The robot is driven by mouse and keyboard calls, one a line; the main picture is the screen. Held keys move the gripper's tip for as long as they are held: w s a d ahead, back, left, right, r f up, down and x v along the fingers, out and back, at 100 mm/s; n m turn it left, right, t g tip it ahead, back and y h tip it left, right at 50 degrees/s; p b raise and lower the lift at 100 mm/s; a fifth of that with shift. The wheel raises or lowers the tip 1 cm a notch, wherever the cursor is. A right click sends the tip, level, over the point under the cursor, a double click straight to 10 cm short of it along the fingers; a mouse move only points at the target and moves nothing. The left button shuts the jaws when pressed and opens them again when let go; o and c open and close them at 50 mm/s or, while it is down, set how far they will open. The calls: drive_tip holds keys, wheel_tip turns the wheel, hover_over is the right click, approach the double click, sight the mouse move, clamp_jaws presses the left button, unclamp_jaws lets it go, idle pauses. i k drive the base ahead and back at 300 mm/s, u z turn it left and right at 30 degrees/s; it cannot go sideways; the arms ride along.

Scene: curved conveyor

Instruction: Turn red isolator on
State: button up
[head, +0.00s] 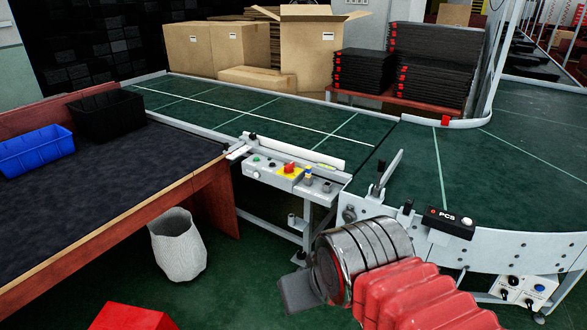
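The red isolator (289,167) is a small red knob on a yellow plate. It sits on top of a grey control box (265,173) fixed to the near side of the conveyor. Its exact turn position is too small to tell. My gripper (298,293) shows as a dark grey flat piece at the end of my metal-and-red arm, at the bottom centre. It is below and in front of the control box, apart from the isolator. Its fingers are mostly hidden, so I cannot tell if they are open or shut.
The green conveyor (215,98) runs behind the box and curves right. A lever (388,175) and a black PCS unit (450,222) stand right of the box. A table (100,190) with blue and black bins is left; a white waste bin (178,247) stands on the floor.

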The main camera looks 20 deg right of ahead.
sight(289, 168)
drive_tip(key=k, duration=0.4)
drive_tip(key=z, duration=0.45)
drive_tip(key=i, duration=2.3)
drive_tip(key=u, duration=0.8)
drive_tip(key=i, duration=0.6)
drive_tip(key=u, duration=0.25)
